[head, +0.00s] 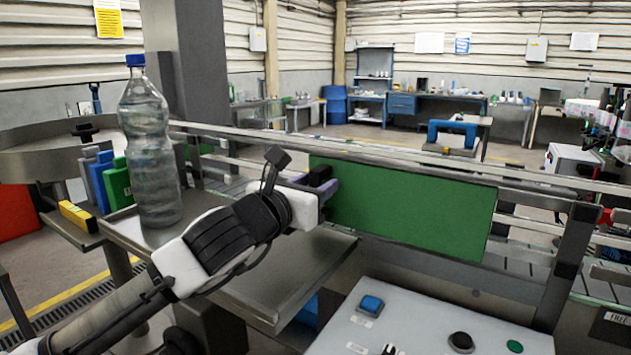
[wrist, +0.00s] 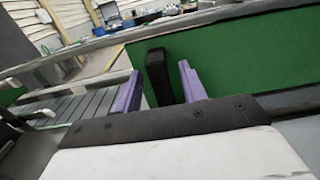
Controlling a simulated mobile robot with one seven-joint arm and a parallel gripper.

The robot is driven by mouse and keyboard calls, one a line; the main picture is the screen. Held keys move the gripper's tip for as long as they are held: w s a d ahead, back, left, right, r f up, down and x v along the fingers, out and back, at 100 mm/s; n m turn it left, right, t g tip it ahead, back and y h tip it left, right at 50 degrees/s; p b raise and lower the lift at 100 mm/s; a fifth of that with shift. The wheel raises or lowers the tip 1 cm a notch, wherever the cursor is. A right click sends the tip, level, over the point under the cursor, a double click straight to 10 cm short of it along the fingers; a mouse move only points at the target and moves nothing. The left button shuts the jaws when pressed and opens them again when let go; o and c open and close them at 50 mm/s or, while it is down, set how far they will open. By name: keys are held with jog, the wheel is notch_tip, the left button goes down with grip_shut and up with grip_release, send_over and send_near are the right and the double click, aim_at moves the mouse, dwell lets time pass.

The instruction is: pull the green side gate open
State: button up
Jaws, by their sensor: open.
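The green side gate (head: 410,208) is a flat panel across the conveyor's near side in the head view. It also fills the right of the wrist view (wrist: 240,55). A black upright handle (wrist: 158,76) stands at its left part. My gripper (wrist: 160,72) is open, with one purple finger on each side of the handle. A gap shows between the handle and each finger. In the head view my gripper (head: 330,188) is at the gate's left end, and the handle's dark top (head: 318,175) shows there. The gate looks in line with the rail.
A water bottle (head: 150,150) stands on the metal table behind my arm, near blue and green blocks (head: 103,180). A control box (head: 430,325) with buttons is in front of the gate. Metal rails (head: 420,165) run behind it.

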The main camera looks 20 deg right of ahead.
aim_at(361, 185)
jog(key=shift+w+d, duration=0.25)
jog(key=shift+d, duration=0.05)
grip_shut()
jog(key=shift+s+d+b, duration=0.25)
jog(key=shift+s+d, duration=0.8)
jog(key=shift+s, duration=0.35)
jog(key=shift+s+d+b, duration=0.25)
jog(key=shift+s+d, duration=0.8)
jog(key=shift+s, duration=0.3)
jog(key=shift+w, duration=0.1)
grip_release()
jog(key=shift+a, duration=0.1)
